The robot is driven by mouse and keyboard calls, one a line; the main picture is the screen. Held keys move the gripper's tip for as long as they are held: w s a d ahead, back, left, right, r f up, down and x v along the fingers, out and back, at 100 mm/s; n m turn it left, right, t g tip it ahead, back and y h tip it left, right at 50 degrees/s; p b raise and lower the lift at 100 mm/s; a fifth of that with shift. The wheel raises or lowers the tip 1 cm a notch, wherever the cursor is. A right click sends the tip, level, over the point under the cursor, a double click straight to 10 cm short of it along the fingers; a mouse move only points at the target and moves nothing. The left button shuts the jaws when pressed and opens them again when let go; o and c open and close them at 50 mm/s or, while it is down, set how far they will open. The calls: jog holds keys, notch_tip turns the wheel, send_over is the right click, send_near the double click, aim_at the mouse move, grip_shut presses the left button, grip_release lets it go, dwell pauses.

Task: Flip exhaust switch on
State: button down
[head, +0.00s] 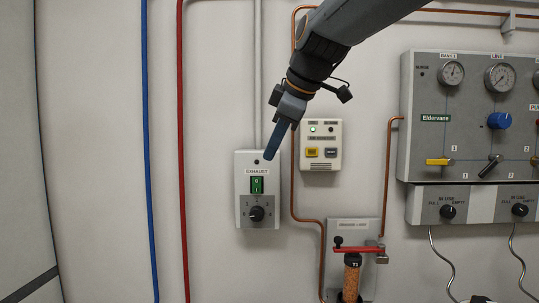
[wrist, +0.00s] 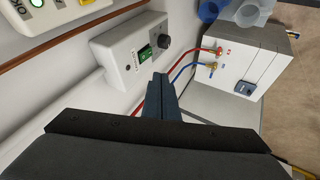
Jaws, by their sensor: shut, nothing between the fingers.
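The exhaust switch box (head: 243,214) is a pale wall box labelled EXHAUST. It carries a green rocker switch (head: 257,185) marked I and O, and a black rotary knob (head: 257,213) on a grey dial below it. A small dark lamp sits above the label. My gripper (head: 269,158) is shut and empty, its blue-grey fingertips just above and right of the rocker in the head view. In the wrist view the fingertips (wrist: 161,76) point toward the box (wrist: 122,68), near the green rocker (wrist: 144,54). I cannot tell whether they touch the box.
A gas alarm box (head: 320,165) with a green light hangs right of the exhaust box. A copper pipe (head: 293,190) runs between them. A gas panel (head: 470,120) with gauges is at the right. Blue and red pipes run down the left wall.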

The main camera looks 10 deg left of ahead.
aim_at(259, 184)
jog(key=shift+f+p, duration=0.2)
jog(key=shift+p, duration=0.35)
jog(key=shift+s+a+f+g+p, duration=0.1)
jog(key=shift+f+g+p, duration=0.3)
jog(key=shift+f+p, duration=0.35)
jog(key=p+x, duration=0.1)
jog(key=x, duration=0.2)
jog(key=w+p+x, duration=0.1)
jog(key=p+x, duration=0.1)
jog(key=x, duration=0.2)
jog(key=p+x, duration=0.1)
jog(key=x, duration=0.2)
jog(key=shift+w, duration=0.5)
jog(key=shift+w+f+p, duration=0.1)
jog(key=shift+w+p, duration=0.45)
jog(key=shift+w, duration=0.45)
jog(key=shift+w+f+b, duration=0.1)
jog(key=shift+f+b, duration=0.05)
jog(key=shift+b, duration=0.45)
